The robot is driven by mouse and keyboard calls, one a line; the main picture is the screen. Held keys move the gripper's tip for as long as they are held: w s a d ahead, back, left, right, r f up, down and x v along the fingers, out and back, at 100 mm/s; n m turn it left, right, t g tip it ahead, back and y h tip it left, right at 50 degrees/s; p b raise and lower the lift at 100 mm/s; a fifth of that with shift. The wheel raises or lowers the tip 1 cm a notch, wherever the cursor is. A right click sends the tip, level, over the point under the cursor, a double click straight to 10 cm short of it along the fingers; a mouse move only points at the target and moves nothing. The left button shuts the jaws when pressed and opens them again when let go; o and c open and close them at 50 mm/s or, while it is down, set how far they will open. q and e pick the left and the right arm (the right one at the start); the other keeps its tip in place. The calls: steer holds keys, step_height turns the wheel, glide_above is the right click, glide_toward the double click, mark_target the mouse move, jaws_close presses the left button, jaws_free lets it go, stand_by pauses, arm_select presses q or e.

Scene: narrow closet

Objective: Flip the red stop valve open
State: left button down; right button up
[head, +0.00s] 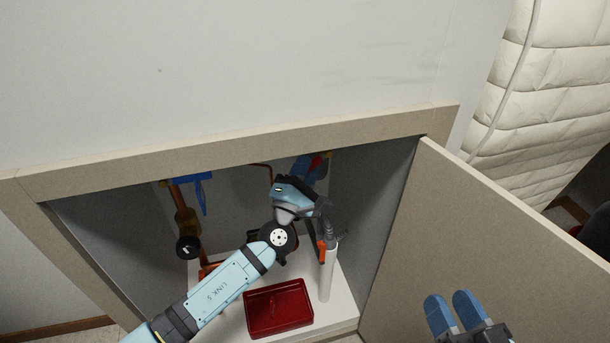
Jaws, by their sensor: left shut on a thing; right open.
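My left gripper (311,168) is inside the open cabinet, at the back right under the top edge. Its blue fingers are shut on the red stop valve (316,161); only a little red shows between and beside them. My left arm and wrist hide most of the valve's body and pipe, so the handle's angle cannot be told. My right gripper (454,308) is open and empty, outside the cabinet at the lower right, in front of the door.
A blue valve (199,181) on copper pipe with a round black gauge (188,247) is at the cabinet's left. A red tray (279,309) and a white cylinder (327,276) stand on its floor. The cabinet door (487,235) stands open at right.

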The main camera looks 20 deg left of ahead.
steer(key=shift+f, duration=0.25)
arm_select(q)
steer(key=c, duration=1)
jaws_free()
